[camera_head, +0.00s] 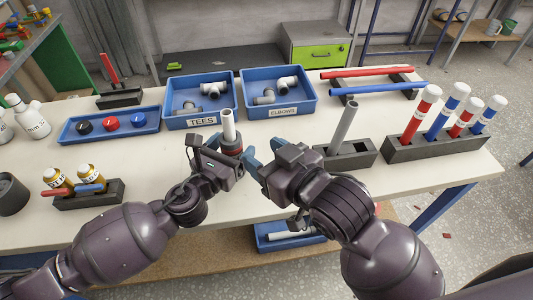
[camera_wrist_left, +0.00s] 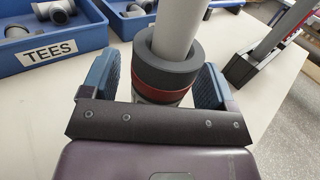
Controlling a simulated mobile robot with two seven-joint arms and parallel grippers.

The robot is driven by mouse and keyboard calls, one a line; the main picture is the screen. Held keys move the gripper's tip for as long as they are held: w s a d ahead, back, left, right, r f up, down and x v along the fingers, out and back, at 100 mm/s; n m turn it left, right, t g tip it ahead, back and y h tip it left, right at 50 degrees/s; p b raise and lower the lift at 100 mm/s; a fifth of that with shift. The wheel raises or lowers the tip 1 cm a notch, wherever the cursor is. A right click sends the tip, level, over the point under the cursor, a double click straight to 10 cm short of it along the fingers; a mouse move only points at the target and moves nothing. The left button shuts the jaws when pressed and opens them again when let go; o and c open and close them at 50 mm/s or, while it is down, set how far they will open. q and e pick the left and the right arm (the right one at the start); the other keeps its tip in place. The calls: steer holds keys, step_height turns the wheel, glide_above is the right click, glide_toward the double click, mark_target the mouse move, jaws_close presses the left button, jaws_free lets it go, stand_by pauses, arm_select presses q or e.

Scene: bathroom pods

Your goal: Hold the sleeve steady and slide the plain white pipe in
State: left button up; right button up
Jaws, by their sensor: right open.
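The sleeve (camera_head: 231,150) is a dark grey collar with a red band, standing upright near the middle of the table. A plain white pipe (camera_head: 228,124) stands upright in its top; how deep it sits is hidden. The pipe (camera_wrist_left: 180,25) rises out of the collar in the left wrist view. My right gripper (camera_head: 263,157) is open and empty, just right of the sleeve, apart from the pipe.
Blue bins marked TEES (camera_head: 203,122) and ELBOWS (camera_head: 284,111) stand behind. A grey pipe (camera_head: 344,122) stands in a dark block to the right. A rack (camera_head: 437,143) of red and blue capped tubes is farther right. Bottles in a holder (camera_head: 90,198) stand left.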

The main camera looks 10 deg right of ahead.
arm_select(q)
steer(key=shift+s, duration=0.1)
steer(key=v, duration=1.2)
steer(key=shift+a, duration=0.1)
stand_by(0.5)
steer(key=shift+v, duration=1.2)
steer(key=b+v, duration=0.1)
steer(key=v, duration=0.6)
steer(key=shift+b, duration=0.35)
arm_select(e)
steer(key=shift+f, duration=1.45)
arm_select(q)
steer(key=shift+s+a, duration=0.1)
steer(key=shift+a, duration=0.05)
